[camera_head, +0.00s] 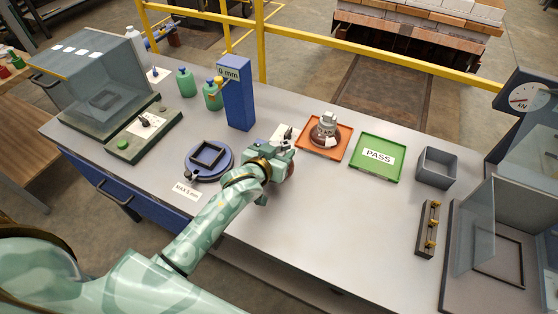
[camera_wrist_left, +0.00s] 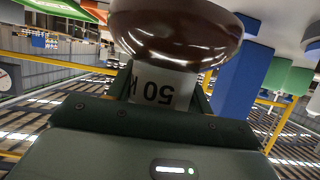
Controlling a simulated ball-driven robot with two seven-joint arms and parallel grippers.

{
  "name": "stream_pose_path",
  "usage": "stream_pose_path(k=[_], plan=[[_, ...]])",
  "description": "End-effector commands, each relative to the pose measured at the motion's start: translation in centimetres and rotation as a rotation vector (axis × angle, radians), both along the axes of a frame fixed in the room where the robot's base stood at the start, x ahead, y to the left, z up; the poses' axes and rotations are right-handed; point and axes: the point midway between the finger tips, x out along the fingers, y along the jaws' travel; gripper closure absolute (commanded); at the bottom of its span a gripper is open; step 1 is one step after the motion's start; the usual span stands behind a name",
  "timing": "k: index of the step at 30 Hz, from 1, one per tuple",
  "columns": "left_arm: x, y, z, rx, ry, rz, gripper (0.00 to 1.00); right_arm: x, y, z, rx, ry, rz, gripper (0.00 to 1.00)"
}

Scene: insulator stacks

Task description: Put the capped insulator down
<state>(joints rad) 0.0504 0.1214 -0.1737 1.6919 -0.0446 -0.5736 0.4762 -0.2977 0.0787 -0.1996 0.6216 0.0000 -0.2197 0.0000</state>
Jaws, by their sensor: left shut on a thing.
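My left gripper (camera_head: 281,160) is over the middle of the bench, shut on an insulator. In the left wrist view that insulator shows a glossy dark brown shell (camera_wrist_left: 175,30) and a pale grey end (camera_wrist_left: 163,84) with upside-down "50" lettering between the fingers. In the head view only a small dark red-brown part (camera_head: 291,170) shows beside the gripper; the rest is hidden. I cannot tell whether it touches the bench. Another grey, brown and white insulator piece (camera_head: 325,131) stands upright on the orange tray (camera_head: 307,146). My right gripper is not in view.
A green tray marked PASS (camera_head: 379,177) lies right of the orange tray, then a grey bin (camera_head: 436,167). A blue post (camera_head: 238,105) stands behind my gripper, and a round blue fixture (camera_head: 209,160) is to its left. The bench front right of my arm is clear.

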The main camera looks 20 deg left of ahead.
Motion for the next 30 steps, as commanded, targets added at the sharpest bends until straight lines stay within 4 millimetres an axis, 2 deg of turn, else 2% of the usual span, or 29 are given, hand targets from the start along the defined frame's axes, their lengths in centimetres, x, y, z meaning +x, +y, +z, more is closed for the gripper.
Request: stream_pose_path(k=[5,7,12,24,25,27,30], plan=[[0.8,0.3,-0.6,-0.001,-0.007,-0.001,1.00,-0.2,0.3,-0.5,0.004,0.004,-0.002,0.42],[1.2,0.5,-1.4,0.000,-0.006,0.000,1.00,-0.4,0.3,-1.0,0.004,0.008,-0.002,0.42],[1.1,0.4,-4.1,0.000,-0.003,0.000,1.00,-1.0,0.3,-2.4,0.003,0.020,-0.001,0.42],[1.1,0.4,-4.3,-0.001,-0.006,-0.001,1.00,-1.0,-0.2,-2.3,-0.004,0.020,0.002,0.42],[0.9,0.4,-4.5,0.000,-0.001,-0.001,0.44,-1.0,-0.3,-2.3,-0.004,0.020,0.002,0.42],[0.9,0.4,-4.5,0.000,-0.001,-0.001,0.27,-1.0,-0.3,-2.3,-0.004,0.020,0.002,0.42],[0.9,0.4,-4.5,0.000,-0.001,-0.001,0.27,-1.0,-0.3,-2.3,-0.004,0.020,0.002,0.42]])
